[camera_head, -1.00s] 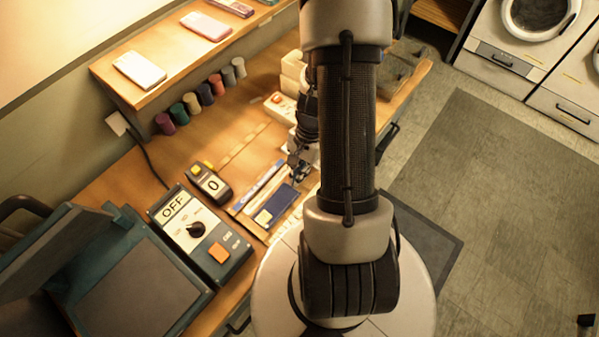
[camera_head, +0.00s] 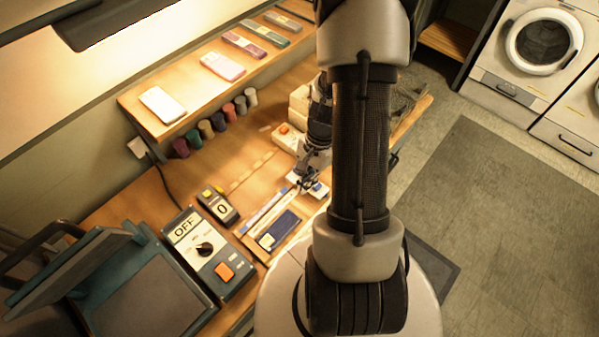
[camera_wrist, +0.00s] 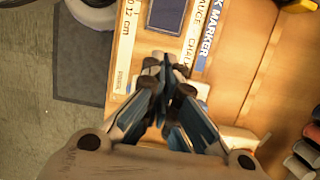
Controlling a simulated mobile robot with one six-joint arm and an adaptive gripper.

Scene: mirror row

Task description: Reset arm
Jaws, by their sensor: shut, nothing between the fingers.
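My gripper (camera_head: 304,174) shows in the head view just left of my arm, low above the workbench (camera_head: 258,150). It also shows in the wrist view (camera_wrist: 166,100), with its fingers together and nothing between them. Below it lies a tray (camera_head: 252,240) with a dark blue block (camera_head: 285,224) and a printed strip. In the wrist view the blue block (camera_wrist: 167,14) is beyond the fingertips. Part of the bench behind my arm is hidden.
A control box (camera_head: 207,250) reading OFF and a counter (camera_head: 218,205) showing 0 stand left of the tray. A heat press (camera_head: 150,300) is at lower left. Washing machines (camera_head: 540,50) stand at upper right; the floor (camera_head: 500,220) is clear.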

